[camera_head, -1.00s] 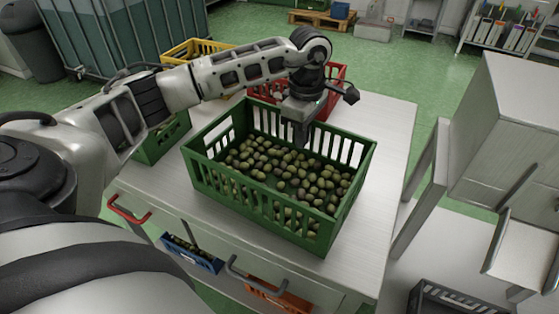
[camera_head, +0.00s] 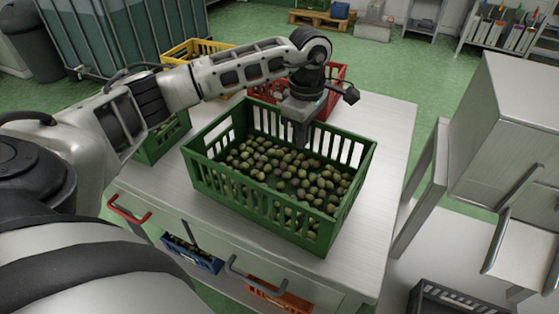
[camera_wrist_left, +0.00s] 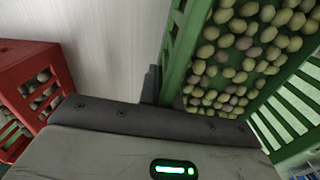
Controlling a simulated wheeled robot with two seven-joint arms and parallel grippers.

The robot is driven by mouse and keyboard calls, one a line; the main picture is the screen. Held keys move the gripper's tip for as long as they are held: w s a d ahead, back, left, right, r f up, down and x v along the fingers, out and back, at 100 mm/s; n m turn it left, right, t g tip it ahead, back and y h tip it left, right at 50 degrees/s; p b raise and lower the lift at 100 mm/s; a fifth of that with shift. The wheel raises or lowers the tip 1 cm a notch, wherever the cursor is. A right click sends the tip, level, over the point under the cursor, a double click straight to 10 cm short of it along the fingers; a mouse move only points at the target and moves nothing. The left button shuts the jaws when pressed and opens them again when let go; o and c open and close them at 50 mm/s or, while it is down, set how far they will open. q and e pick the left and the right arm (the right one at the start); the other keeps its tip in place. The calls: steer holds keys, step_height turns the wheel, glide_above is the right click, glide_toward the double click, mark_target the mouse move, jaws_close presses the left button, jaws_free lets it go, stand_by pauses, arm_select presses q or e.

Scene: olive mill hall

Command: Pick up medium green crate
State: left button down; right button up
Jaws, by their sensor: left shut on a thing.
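The green crate (camera_head: 262,206) stands on the pale table and holds many green olives (camera_head: 290,172). It also shows in the left wrist view, its slatted wall (camera_wrist_left: 183,50) running up beside the olives. My left gripper (camera_head: 301,140) comes down from above at the crate's far long wall. It is shut on that wall, and its fingertips are partly hidden by the wall and crate. The crate looks level, and I see no gap between it and the table. My right gripper is in neither view.
A red crate (camera_head: 337,75) stands right behind the green one, a yellow crate (camera_head: 190,50) at the back left. Another green crate (camera_head: 160,142) is partly behind my left arm. The table's right side is clear.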

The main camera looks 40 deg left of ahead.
arm_select(q)
steer(key=shift+r, duration=0.25)
